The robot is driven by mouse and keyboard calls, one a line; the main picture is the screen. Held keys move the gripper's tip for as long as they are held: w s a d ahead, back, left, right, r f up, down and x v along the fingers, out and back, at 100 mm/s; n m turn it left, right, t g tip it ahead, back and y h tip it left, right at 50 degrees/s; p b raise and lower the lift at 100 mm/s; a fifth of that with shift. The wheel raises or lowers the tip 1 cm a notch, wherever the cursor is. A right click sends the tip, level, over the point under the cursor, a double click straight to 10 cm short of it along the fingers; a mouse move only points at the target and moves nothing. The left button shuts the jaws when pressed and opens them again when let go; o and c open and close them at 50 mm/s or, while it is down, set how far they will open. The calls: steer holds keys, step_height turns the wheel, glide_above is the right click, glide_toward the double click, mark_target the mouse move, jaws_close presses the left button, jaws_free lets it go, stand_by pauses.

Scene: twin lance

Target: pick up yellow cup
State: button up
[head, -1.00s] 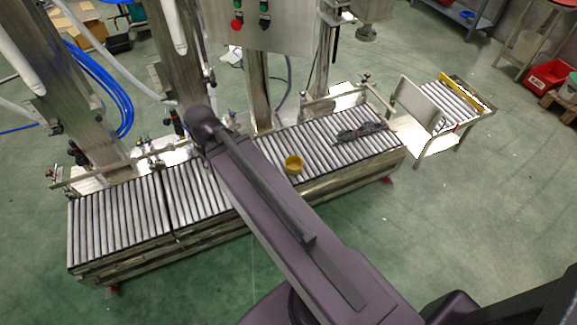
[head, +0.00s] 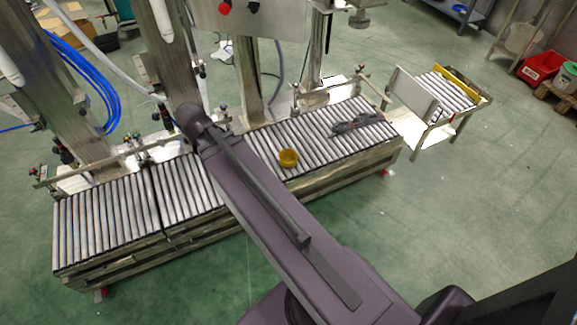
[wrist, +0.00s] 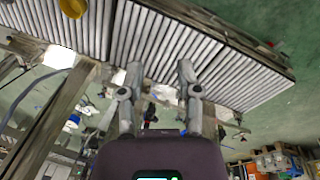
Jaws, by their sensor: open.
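The yellow cup (head: 288,157) stands on the roller conveyor (head: 105,215), just to the right of my arm in the head view. In the wrist view the yellow cup (wrist: 73,8) shows at the upper left, cut by the top edge. My gripper (wrist: 160,72) is open and empty in the wrist view, with its two fingers apart over the conveyor rollers. The cup lies off to the left of the fingers there. In the head view my gripper is hidden behind my arm.
A dark tangled object (head: 357,123) lies on the conveyor right of the cup. Steel posts and a control box (head: 262,15) rise behind the conveyor. A small roller cart (head: 440,100) stands at the right. The green floor in front is clear.

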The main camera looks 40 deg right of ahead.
steer(key=w+d+f+n+t+h+b, duration=0.1)
steer(key=w+d+f+n+h+b, duration=0.3)
steer(key=d+f+b, duration=0.4)
steer(key=w+d+f+n+t+h+b, duration=0.1)
steer(key=w+d+f+n+h+b, duration=0.2)
steer(key=f+b, duration=1.5)
steer(key=w+d+f+n+h+b, duration=0.4)
steer(key=w+d+f+n+b, duration=0.4)
steer(key=b, duration=1.4)
steer(key=d+f+n, duration=0.4)
steer(key=d+f, duration=0.1)
steer(key=d, duration=0.2)
steer(key=shift+w+d+t+h+b, duration=0.15)
steer(key=shift+w+t+h+b, duration=0.15)
steer(key=shift+t+b, duration=0.1)
steer(key=b+x, duration=0.3)
steer(key=x, duration=0.4)
steer(key=shift+w+d+f, duration=0.1)
steer(key=shift+d+f, duration=0.05)
steer(key=shift+d, duration=0.05)
steer(key=shift+w+d+f, duration=0.1)
steer(key=shift+d, duration=0.4)
steer(key=shift+d, duration=0.1)
